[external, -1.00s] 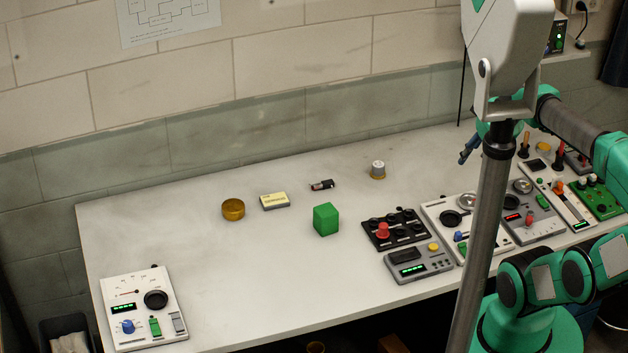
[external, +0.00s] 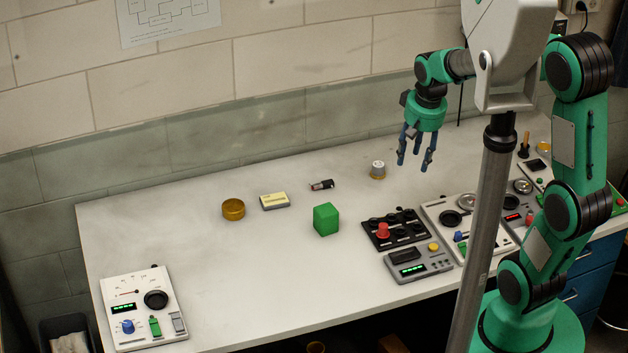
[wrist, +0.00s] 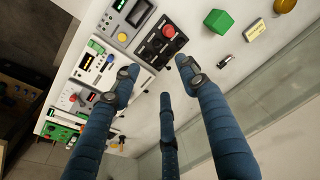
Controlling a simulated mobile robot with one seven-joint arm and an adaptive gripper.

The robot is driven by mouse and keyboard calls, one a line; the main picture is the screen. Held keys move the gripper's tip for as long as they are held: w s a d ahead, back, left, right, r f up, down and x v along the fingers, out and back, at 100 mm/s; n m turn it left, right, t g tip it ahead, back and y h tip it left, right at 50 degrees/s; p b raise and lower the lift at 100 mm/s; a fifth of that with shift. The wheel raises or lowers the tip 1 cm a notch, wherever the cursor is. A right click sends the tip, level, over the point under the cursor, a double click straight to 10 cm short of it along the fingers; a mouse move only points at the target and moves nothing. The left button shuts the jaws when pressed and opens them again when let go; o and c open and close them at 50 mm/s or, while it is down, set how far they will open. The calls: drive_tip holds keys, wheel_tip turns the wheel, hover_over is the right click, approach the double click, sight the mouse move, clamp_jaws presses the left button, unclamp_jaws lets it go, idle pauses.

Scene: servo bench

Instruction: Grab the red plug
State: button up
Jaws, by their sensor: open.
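The red plug (external: 383,230) stands in a black socket panel (external: 408,238) on the bench, right of the green cube (external: 326,219). In the wrist view the red plug (wrist: 168,31) shows at the top, beyond the fingertips. My gripper (external: 416,160) hangs fingers-down above the back of the bench, behind and above the panel. Its blue fingers are open with nothing between them. In the wrist view my gripper (wrist: 158,82) shows three spread fingers, apart from the plug.
A grey box with a yellow button (external: 418,263) sits in front of the panel. White and grey control units (external: 455,215) stand to its right. A silver-topped knob (external: 377,169) and a small black cylinder (external: 321,184) lie behind.

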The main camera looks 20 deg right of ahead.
drive_tip(key=g, duration=0.2)
hover_over(384, 226)
wheel_tip(384, 226, down, 13)
drive_tip(key=shift+w+d+m+p, duration=0.15)
drive_tip(key=shift+w+m+p, duration=0.05)
drive_tip(key=shift+m+p, duration=0.1)
drive_tip(key=shift+f+b, duration=0.6)
drive_tip(key=shift+f, duration=3.6)
drive_tip(key=shift+s+f+b, duration=0.1)
drive_tip(key=shift+f+b, duration=0.4)
drive_tip(key=shift+f, duration=2.1)
clamp_jaws()
